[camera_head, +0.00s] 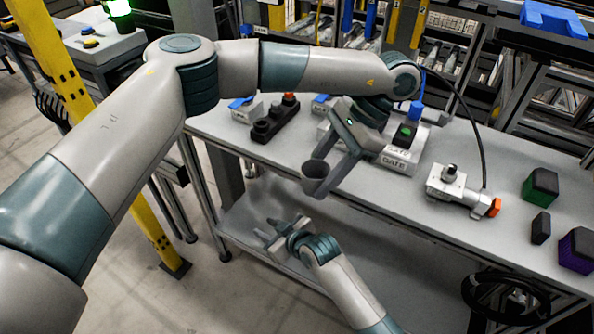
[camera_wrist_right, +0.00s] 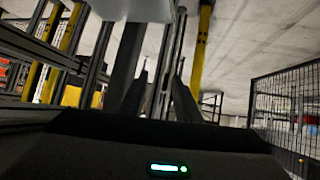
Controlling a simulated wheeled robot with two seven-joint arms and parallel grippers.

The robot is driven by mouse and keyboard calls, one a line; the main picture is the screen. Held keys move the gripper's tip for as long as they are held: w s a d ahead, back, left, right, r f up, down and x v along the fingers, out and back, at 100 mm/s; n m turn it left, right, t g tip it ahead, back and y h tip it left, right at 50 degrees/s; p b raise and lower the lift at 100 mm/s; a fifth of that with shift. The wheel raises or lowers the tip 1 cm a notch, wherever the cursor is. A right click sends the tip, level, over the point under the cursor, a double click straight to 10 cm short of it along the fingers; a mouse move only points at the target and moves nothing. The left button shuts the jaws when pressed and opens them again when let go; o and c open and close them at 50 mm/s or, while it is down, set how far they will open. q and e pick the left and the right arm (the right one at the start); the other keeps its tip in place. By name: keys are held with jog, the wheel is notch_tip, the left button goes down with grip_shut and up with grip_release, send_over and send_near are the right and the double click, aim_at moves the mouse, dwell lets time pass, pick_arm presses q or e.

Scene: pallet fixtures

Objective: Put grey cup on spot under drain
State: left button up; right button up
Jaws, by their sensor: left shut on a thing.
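The grey cup (camera_head: 315,177) is in the head view, near the front edge of the table. My left gripper (camera_head: 333,172) is shut on it, with its fingers on either side of the cup. The cup looks roughly upright; whether it touches the table I cannot tell. A grey and white valve-like fitting (camera_head: 452,184) with an orange end sits on the table to the right; I cannot tell if it is the drain. No marked spot can be made out. My right gripper (camera_head: 277,236) is lower, in front of the table edge, with fingers apart and empty; its fingers also show in the right wrist view (camera_wrist_right: 160,95).
A white box with a green button (camera_head: 403,135) stands behind the left gripper. A black holder (camera_head: 274,122) is at the back left. A lower shelf (camera_head: 245,222) lies under the table.

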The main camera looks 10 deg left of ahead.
jog(key=s+a+r+n+g+y, duration=0.15)
jog(key=a+r+n, duration=0.3)
jog(key=r, duration=0.45)
jog(key=s+a+r+n+g, duration=0.1)
jog(key=s+a+r+n, duration=0.15)
jog(key=a+r, duration=0.45)
jog(key=s+r+n+g+h, duration=0.1)
jog(key=s+r+n+g, duration=0.1)
jog(key=s+r+n, duration=0.7)
jog(key=d+r+n+t+h, duration=0.3)
jog(key=d+r+n+h, duration=0.1)
jog(key=d, duration=0.7)
jog(key=d+r+n+t+h, duration=0.3)
jog(key=d+r+n+h, duration=0.2)
jog(key=d+r, duration=0.4)
jog(key=shift+s+d+r+n, duration=0.2)
jog(key=shift+d+n, duration=0.4)
jog(key=shift+d, duration=0.25)
jog(key=shift+f, duration=0.15)
